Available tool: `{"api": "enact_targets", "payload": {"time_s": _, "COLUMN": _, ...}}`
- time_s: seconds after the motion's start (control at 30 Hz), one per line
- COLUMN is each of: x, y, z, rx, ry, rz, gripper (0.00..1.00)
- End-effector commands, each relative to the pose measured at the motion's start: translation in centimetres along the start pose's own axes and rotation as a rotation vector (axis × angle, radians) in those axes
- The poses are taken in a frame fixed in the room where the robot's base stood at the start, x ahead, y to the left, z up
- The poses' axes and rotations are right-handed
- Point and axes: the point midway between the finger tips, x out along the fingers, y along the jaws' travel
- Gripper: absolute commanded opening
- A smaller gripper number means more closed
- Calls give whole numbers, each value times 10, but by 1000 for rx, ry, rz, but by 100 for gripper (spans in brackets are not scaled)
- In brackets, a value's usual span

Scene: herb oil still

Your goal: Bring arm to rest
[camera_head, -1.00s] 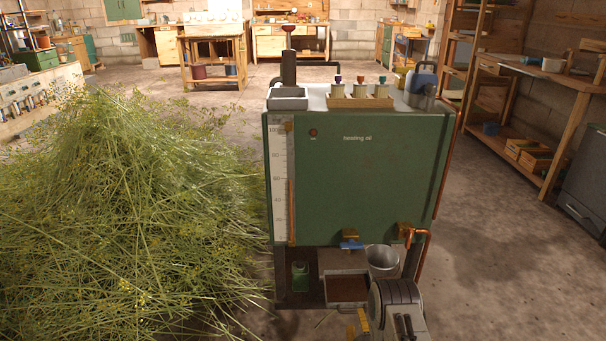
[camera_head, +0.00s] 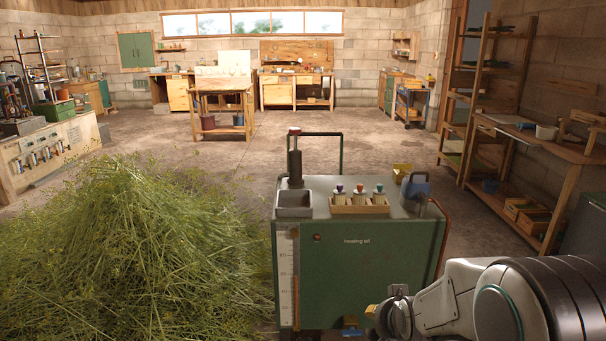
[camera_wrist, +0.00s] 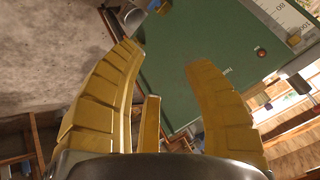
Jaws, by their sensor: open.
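Beyond the fingers is the front of the green heating oil tank (camera_wrist: 195,30), seen tilted. In the head view my arm reaches in from the lower right, in front of the tank (camera_head: 360,275). A small yellow part of the gripper (camera_head: 371,311) shows at the arm's left end, near the tank's lower front. I cannot tell the exact gap between the gripper and the tank.
On the tank top are a grey tray (camera_head: 294,205), a rack with several small bottles (camera_head: 359,204) and a blue-grey can (camera_head: 417,190). A heap of herbs (camera_head: 135,235) lies to the left. A workbench (camera_head: 535,140) stands at the right. Open floor lies behind the tank.

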Motion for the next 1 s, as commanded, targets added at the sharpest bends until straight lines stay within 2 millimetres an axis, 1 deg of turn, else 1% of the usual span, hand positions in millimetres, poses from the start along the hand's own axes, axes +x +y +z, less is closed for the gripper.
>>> {"api": "enact_targets", "payload": {"time_s": 0.03, "x": -40, "y": -7, "z": -10, "rx": -41, "ry": -15, "rz": 9, "gripper": 45}}
{"api": "enact_targets", "payload": {"time_s": 0.07, "x": -57, "y": -7, "z": -10, "rx": -69, "ry": -32, "rz": 19, "gripper": 45}}
{"api": "enact_targets", "payload": {"time_s": 0.1, "x": -79, "y": -6, "z": -10, "rx": -104, "ry": -53, "rz": 30, "gripper": 45}}
{"api": "enact_targets", "payload": {"time_s": 0.17, "x": -112, "y": -5, "z": -7, "rx": -159, "ry": -87, "rz": 46, "gripper": 45}}
{"api": "enact_targets", "payload": {"time_s": 0.2, "x": -134, "y": -4, "z": -5, "rx": -195, "ry": -109, "rz": 55, "gripper": 45}}
{"api": "enact_targets", "payload": {"time_s": 0.27, "x": -166, "y": -1, "z": 0, "rx": -248, "ry": -144, "rz": 68, "gripper": 45}}
{"api": "enact_targets", "payload": {"time_s": 0.3, "x": -186, "y": 1, "z": 3, "rx": -283, "ry": -166, "rz": 75, "gripper": 45}}
{"api": "enact_targets", "payload": {"time_s": 0.37, "x": -214, "y": 5, "z": 9, "rx": -331, "ry": -200, "rz": 84, "gripper": 45}}
{"api": "enact_targets", "payload": {"time_s": 0.4, "x": -232, "y": 8, "z": 13, "rx": -362, "ry": -222, "rz": 90, "gripper": 45}}
{"api": "enact_targets", "payload": {"time_s": 0.5, "x": -270, "y": 15, "z": 24, "rx": -432, "ry": -272, "rz": 99, "gripper": 45}}
{"api": "enact_targets", "payload": {"time_s": 0.6, "x": -299, "y": 22, "z": 35, "rx": -487, "ry": -314, "rz": 104, "gripper": 45}}
{"api": "enact_targets", "payload": {"time_s": 0.7, "x": -319, "y": 27, "z": 43, "rx": -527, "ry": -344, "rz": 107, "gripper": 45}}
{"api": "enact_targets", "payload": {"time_s": 0.83, "x": -334, "y": 32, "z": 51, "rx": -558, "ry": -371, "rz": 108, "gripper": 45}}
{"api": "enact_targets", "payload": {"time_s": 1.0, "x": -339, "y": 35, "z": 55, "rx": -572, "ry": -384, "rz": 109, "gripper": 45}}
